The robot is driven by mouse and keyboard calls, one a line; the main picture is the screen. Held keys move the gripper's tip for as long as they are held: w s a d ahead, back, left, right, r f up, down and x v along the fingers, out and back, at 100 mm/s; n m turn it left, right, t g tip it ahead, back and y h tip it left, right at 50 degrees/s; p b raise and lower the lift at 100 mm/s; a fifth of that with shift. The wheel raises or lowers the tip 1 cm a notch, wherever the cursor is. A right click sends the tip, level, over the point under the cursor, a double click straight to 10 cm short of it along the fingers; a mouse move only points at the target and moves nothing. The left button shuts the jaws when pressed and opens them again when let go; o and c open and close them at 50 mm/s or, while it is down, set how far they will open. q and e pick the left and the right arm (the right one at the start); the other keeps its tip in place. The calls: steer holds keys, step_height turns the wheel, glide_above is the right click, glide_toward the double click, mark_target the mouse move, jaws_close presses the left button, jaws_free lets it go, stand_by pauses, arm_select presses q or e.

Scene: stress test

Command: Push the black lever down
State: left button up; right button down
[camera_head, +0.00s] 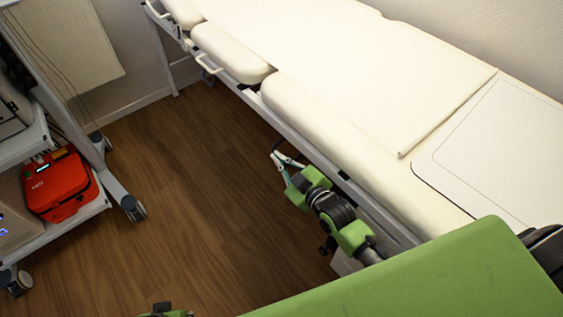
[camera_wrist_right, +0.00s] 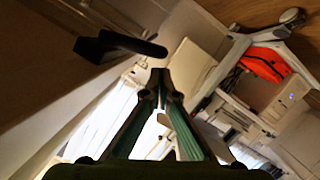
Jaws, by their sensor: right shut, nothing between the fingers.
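The black lever (camera_wrist_right: 120,47) shows in the right wrist view, to the upper left of the fingertips. It sticks out from the side of the bed frame, and a gap shows between it and the fingers in the picture. In the head view I cannot make the lever out. My right gripper (camera_head: 279,154) is beside the bed's long side, below the cushion edge; its fingertips (camera_wrist_right: 158,78) are together with nothing between them. Of my left arm only a small green part shows at the bottom edge of the head view; its fingers are not visible.
The cream padded bed (camera_head: 330,60) fills the upper right, with a metal rail along its side. A wheeled cart (camera_head: 85,213) with a red AED case (camera_head: 62,183) stands at the left. The wooden floor (camera_head: 190,190) between them is clear.

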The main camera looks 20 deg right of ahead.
arm_select(q)
steer(key=shift+v, duration=0.8)
arm_select(e)
steer(key=shift+w+d+f, duration=0.1)
steer(key=shift+d+f, duration=0.2)
steer(key=shift+f, duration=0.25)
arm_select(q)
steer(key=shift+w+f, duration=0.15)
steer(key=shift+w, duration=0.05)
arm_select(e)
steer(key=shift+f+n, duration=0.25)
steer(key=shift+n, duration=0.05)
